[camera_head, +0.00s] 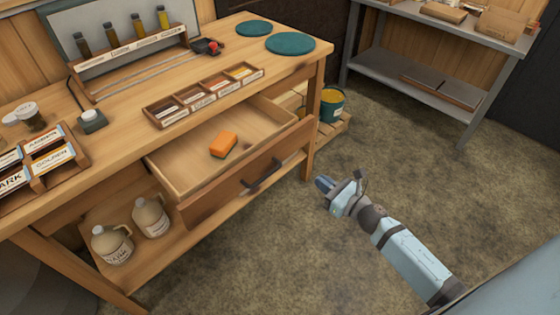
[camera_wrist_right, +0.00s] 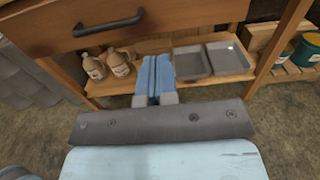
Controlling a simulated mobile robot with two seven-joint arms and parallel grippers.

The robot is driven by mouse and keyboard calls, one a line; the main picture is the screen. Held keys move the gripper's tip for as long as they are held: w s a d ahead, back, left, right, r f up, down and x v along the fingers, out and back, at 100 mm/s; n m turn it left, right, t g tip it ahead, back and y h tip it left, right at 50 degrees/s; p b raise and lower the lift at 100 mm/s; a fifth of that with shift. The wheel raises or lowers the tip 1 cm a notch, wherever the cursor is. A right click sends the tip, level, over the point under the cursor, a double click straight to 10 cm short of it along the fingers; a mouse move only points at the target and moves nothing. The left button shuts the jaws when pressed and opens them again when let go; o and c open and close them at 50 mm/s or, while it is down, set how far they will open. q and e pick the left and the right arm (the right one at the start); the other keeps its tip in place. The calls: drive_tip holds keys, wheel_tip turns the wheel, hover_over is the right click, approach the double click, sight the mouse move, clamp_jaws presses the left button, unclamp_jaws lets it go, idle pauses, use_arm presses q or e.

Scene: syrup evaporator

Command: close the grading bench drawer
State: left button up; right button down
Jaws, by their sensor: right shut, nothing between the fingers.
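The grading bench (camera_head: 120,95) is wooden, and its drawer (camera_head: 205,205) stands pulled out toward me. An orange sponge with a dark green side (camera_head: 223,145) lies inside the drawer. The drawer has a dark bar handle (camera_head: 262,176) on its front; the handle (camera_wrist_right: 108,23) also shows at the top left of the right wrist view. My right gripper (camera_head: 323,184) is shut and empty, in front of the drawer and to the right of the handle, not touching it. In the right wrist view its fingers (camera_wrist_right: 154,78) are together, below the drawer front. My left gripper is not in view.
Labelled jugs (camera_head: 151,216) and grey trays (camera_wrist_right: 192,62) sit on the bench's lower shelf. A small label rack (camera_head: 204,95) stands on the top near the drawer. A green bucket (camera_head: 332,104) stands beyond the bench's right leg. The floor before the drawer is clear.

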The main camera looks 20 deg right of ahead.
sight(281, 152)
drive_tip(key=p+x, duration=0.1)
drive_tip(key=x, duration=1.1)
drive_tip(key=shift+w+a+p, duration=0.15)
drive_tip(key=shift+w+p, duration=0.15)
drive_tip(key=shift+w, duration=0.05)
drive_tip(key=shift+w+a, duration=0.15)
drive_tip(key=shift+w, duration=0.3)
